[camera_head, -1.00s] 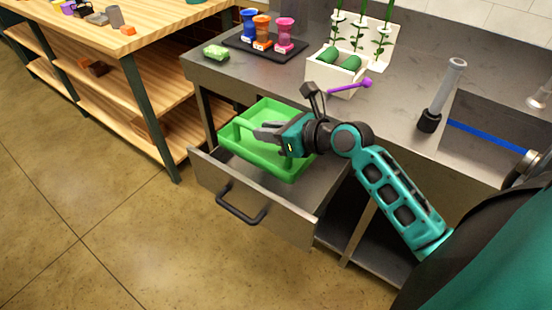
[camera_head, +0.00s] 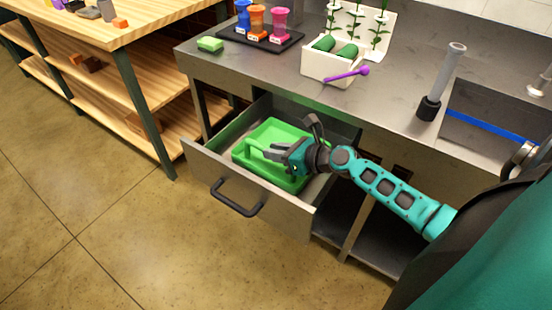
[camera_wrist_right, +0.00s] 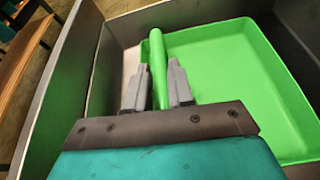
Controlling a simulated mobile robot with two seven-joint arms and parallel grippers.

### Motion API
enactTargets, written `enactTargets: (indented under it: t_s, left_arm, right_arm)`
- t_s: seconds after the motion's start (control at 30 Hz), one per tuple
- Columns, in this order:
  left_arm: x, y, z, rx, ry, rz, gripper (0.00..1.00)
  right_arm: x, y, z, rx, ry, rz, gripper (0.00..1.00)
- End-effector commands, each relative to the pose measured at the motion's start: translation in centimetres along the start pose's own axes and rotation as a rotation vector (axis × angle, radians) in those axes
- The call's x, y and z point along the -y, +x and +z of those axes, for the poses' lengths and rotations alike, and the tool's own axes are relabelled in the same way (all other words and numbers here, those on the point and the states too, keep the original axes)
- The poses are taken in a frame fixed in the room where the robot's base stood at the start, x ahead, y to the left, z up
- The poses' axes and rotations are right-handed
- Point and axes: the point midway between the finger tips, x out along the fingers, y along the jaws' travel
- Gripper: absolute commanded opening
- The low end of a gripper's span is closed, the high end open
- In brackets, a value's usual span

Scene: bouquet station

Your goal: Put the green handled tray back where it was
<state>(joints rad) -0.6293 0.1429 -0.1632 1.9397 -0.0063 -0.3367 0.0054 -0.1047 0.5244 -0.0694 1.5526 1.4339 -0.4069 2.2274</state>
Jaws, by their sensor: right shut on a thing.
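The green handled tray (camera_head: 262,170) is inside the open metal drawer (camera_head: 280,207) under the counter. It sits low between the drawer walls; whether it rests on the drawer floor I cannot tell. My right gripper (camera_head: 274,154) is shut on the tray's handle. In the right wrist view the two fingers (camera_wrist_right: 157,88) lie on either side of the green handle bar (camera_wrist_right: 158,60), and the tray's empty inside (camera_wrist_right: 225,75) shows to the right. My left gripper is not in view.
The counter (camera_head: 395,95) above holds a black tray (camera_head: 232,34) of coloured cups, a green sponge (camera_head: 210,44), a white planter (camera_head: 325,68) with a purple spoon (camera_head: 347,75), and a grey upright tube (camera_head: 445,75). A wooden shelf unit (camera_head: 130,80) stands at left.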

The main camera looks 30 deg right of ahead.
Motion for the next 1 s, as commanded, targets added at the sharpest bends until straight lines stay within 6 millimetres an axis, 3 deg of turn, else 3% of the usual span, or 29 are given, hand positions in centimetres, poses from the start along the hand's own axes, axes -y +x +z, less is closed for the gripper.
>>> enactTargets:
  t_s: [0.07,0.33,0.37,0.6,0.87,1.0]
  left_arm:
    - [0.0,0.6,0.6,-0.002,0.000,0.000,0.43]
    - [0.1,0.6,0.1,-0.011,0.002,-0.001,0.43]
    - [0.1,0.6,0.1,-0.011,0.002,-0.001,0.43]
    - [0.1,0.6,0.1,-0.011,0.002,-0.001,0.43]
    - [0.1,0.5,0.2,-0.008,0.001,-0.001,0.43]
    - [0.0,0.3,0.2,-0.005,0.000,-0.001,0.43]
  right_arm:
    - [-0.1,0.5,-1.1,-0.002,0.000,0.001,0.00]
    - [-0.1,0.4,-1.1,-0.001,0.001,0.001,0.00]
    - [-0.1,0.4,-1.2,-0.002,0.002,0.001,0.25]
    - [-0.1,0.4,-1.1,-0.002,0.001,0.001,0.48]
    - [-0.1,0.4,-1.1,-0.002,0.001,0.001,0.48]
    - [-0.1,-0.6,-1.1,-0.002,0.001,0.000,0.48]
